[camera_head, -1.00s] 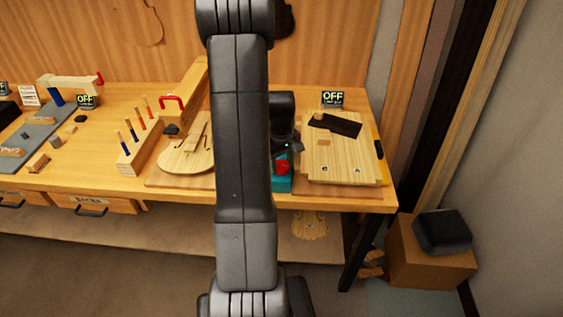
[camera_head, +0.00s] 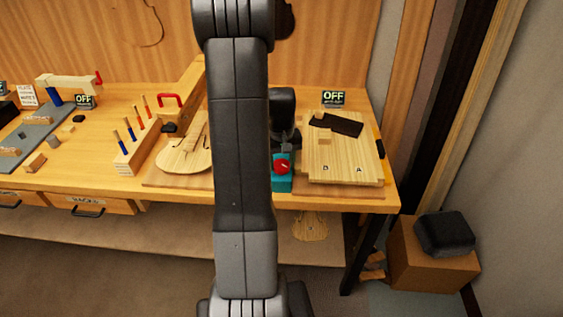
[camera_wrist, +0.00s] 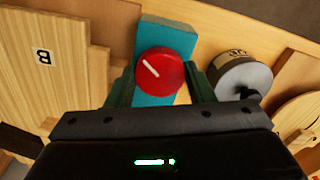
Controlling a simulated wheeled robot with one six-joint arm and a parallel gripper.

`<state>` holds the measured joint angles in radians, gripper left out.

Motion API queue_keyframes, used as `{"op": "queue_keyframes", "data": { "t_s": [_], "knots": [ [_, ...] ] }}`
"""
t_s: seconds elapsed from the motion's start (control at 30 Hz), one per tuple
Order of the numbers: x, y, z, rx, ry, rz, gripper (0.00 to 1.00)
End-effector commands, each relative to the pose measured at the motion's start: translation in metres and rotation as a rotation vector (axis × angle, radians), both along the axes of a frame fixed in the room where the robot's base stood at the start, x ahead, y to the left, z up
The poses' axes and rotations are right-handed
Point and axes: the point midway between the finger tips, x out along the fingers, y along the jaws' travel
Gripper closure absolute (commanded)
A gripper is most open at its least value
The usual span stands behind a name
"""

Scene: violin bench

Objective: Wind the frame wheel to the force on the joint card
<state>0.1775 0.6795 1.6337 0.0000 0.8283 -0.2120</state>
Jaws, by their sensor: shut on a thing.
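A red round wheel (camera_wrist: 161,72) with a white pointer line sits on a teal block (camera_wrist: 155,115). In the wrist view the line slants from upper left to lower right. The wheel (camera_head: 282,167) and block (camera_head: 281,185) also show in the head view, just right of my arm. My gripper (camera_wrist: 160,84) is shut on the red wheel, with one dark finger on each side of it. In the head view my gripper (camera_head: 285,142) is partly hidden behind my arm. No legible joint card shows.
A grey-topped cylinder (camera_wrist: 242,76) with a partly readable label stands beside the right finger. A wooden board marked B and A (camera_head: 340,155) lies right of the block. A violin body (camera_head: 183,157) lies left of my arm. An OFF display (camera_head: 333,98) stands behind.

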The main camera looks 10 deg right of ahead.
Motion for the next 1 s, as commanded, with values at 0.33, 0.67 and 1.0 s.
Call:
{"op": "queue_keyframes", "data": {
  "t_s": [0.33,0.67,1.0],
  "knots": [
    [0.000,0.000,0.000,0.000,0.000,0.002,0.30],
    [0.001,0.000,0.016,-0.001,-0.003,0.002,0.30],
    [0.001,0.000,0.092,-0.001,-0.007,0.002,0.30]
  ]
}}
